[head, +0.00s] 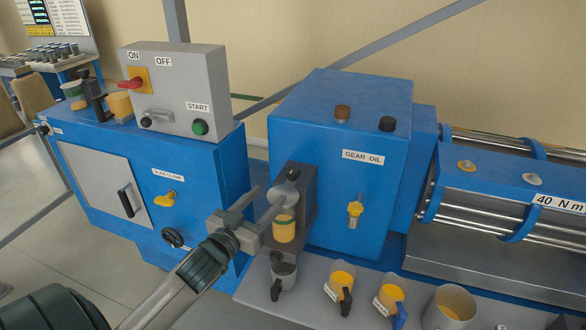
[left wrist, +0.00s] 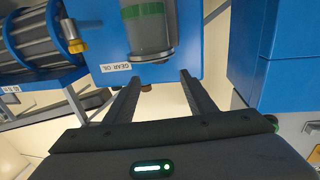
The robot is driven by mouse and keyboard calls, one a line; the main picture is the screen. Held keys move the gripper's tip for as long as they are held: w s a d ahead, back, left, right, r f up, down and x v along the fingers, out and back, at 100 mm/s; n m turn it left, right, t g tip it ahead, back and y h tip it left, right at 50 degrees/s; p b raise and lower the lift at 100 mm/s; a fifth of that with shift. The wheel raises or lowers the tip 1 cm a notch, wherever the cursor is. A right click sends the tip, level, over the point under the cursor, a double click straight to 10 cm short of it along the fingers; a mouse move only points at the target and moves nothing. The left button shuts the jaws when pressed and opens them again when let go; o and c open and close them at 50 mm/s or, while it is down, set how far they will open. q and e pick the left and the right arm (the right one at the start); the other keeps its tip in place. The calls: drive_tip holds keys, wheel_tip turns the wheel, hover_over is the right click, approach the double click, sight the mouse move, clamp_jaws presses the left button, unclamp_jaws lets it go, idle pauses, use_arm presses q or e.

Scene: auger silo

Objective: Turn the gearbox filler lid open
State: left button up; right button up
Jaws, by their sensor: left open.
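The blue gearbox (head: 335,180), labelled GEAR OIL, stands in the middle of the head view. On its top are a brown cap (head: 342,113) and a black cap (head: 387,124); which one is the filler lid I cannot tell. The brown cap shows small and partly hidden between my fingers in the left wrist view (left wrist: 147,88). My left gripper (head: 268,196) is open and empty, in front of the gearbox and below its top, close to a clear cup with a green band (head: 284,228). The cup also shows in the left wrist view (left wrist: 147,28). My right gripper is not visible.
A grey control box (head: 178,90) with a red switch stands on the blue cabinet left. A dark bracket (head: 305,195) stands beside the cup. A yellow tap (head: 355,210) is on the gearbox front. Mugs (head: 342,278) stand on the front shelf. Space above the gearbox is clear.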

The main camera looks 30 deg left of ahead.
sight(289, 174)
use_arm(q)
drive_tip(key=w+p, duration=0.1)
drive_tip(key=w, duration=0.3)
drive_tip(key=w+p, duration=0.1)
drive_tip(key=w, duration=0.4)
drive_tip(key=w+a+p, duration=0.1)
drive_tip(key=w, duration=0.4)
drive_tip(key=shift+w+p, duration=0.25)
drive_tip(key=shift+p, duration=0.05)
drive_tip(key=shift+c, duration=0.4)
clamp_jaws()
drive_tip(key=shift+a, duration=0.1)
